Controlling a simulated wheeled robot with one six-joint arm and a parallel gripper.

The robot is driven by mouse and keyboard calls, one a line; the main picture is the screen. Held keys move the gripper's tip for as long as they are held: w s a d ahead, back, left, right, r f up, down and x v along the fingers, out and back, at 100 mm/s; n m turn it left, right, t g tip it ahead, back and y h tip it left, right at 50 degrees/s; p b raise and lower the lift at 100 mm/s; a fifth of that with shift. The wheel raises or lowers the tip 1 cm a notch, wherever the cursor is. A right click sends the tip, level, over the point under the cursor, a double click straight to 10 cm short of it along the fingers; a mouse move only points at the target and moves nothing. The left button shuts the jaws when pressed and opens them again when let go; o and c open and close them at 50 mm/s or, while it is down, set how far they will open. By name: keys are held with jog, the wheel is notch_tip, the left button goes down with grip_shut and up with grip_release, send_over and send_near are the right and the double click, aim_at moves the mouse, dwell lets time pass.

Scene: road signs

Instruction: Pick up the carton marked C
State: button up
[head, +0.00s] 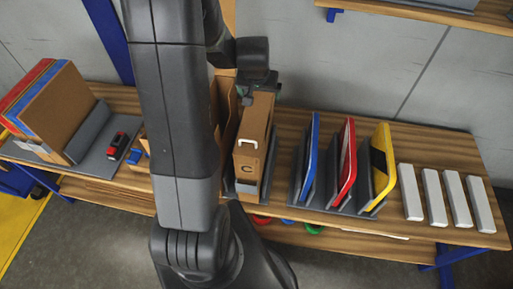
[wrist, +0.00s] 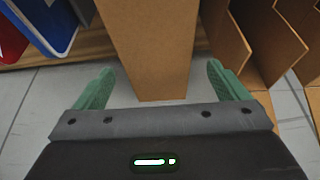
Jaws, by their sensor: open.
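My gripper (head: 252,88) is at the top and back of the carton, partly hidden by my arm. In the wrist view my gripper (wrist: 160,73) is open, with green fingers apart on either side of a brown carton (wrist: 150,45), which appears to be the same one. The letter does not show there.
Blue (head: 311,155), red (head: 346,158) and yellow (head: 382,162) panels stand in a rack right of the carton. Brown boards (wrist: 225,35) stand close on its other side. Several white blocks (head: 435,197) lie at the shelf's right. A red item (head: 117,145) lies left.

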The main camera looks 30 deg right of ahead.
aim_at(261, 96)
jog(key=shift+f, duration=0.5)
jog(key=shift+p+x, duration=0.65)
jog(key=shift+x, duration=1.35)
jog(key=shift+d, duration=0.1)
jog(key=shift+s, duration=0.1)
jog(key=c, duration=1.5)
jog(key=shift+r, duration=0.15)
jog(key=shift+c, duration=0.2)
